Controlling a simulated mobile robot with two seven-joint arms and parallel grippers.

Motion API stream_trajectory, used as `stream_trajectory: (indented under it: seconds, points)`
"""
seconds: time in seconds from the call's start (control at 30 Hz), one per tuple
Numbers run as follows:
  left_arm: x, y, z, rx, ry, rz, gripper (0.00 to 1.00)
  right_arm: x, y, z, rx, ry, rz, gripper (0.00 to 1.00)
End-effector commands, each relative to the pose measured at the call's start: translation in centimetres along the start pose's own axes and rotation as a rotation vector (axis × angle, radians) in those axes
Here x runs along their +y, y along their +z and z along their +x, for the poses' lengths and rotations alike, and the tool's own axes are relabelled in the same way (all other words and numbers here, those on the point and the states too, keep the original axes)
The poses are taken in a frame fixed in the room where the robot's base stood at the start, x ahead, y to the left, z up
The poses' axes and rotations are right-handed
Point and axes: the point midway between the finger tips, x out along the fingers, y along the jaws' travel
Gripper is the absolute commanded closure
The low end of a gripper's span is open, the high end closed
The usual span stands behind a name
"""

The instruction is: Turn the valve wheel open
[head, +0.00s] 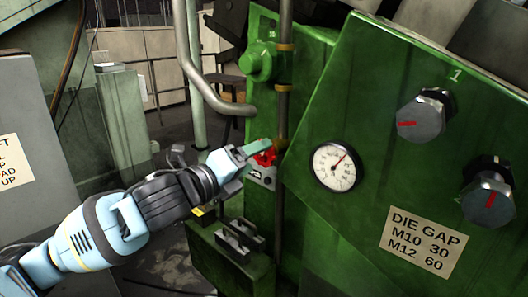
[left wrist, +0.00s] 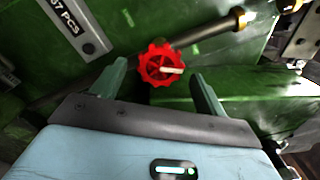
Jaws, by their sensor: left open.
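The valve wheel (head: 265,158) is small, red and toothed, on the green machine beside a vertical pipe. In the head view the fingers of my left gripper (head: 252,153) partly hide it. In the left wrist view the whole valve wheel (left wrist: 161,65) shows, with a pale mark running from its middle toward the right. My left gripper (left wrist: 160,85) is open, and the wheel appears between and just beyond its two green fingertips. I cannot tell whether the fingers touch it. My right gripper is not in view.
A pressure gauge (head: 335,166) and two grey knobs (head: 421,116) (head: 488,194) sit on the sloped green panel with a die gap label (head: 423,241). A bent grey pipe (head: 205,88) hangs near my left gripper. A green block with metal bars (head: 238,241) stands below it.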

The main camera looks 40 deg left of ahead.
Motion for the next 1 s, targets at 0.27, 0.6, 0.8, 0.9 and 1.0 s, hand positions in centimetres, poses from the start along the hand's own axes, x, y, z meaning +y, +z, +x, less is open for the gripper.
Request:
stream_trajectory:
  seconds: [0.27,0.6,0.8,0.9,1.0]
  points:
    - [-0.2,0.1,2.9,-0.001,-0.004,-0.003,0.26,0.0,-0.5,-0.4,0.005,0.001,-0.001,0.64]
    - [-0.1,-0.1,4.3,0.002,-0.002,0.000,0.26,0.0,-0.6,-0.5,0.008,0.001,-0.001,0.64]
    - [-0.1,-0.1,4.3,0.002,-0.001,0.000,0.26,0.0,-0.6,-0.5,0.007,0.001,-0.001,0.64]
    - [-0.1,-0.1,4.3,0.002,-0.001,0.000,0.39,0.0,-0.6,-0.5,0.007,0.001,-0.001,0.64]
    - [-0.1,-0.1,4.3,0.002,-0.001,0.000,0.53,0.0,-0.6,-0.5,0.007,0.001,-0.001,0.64]
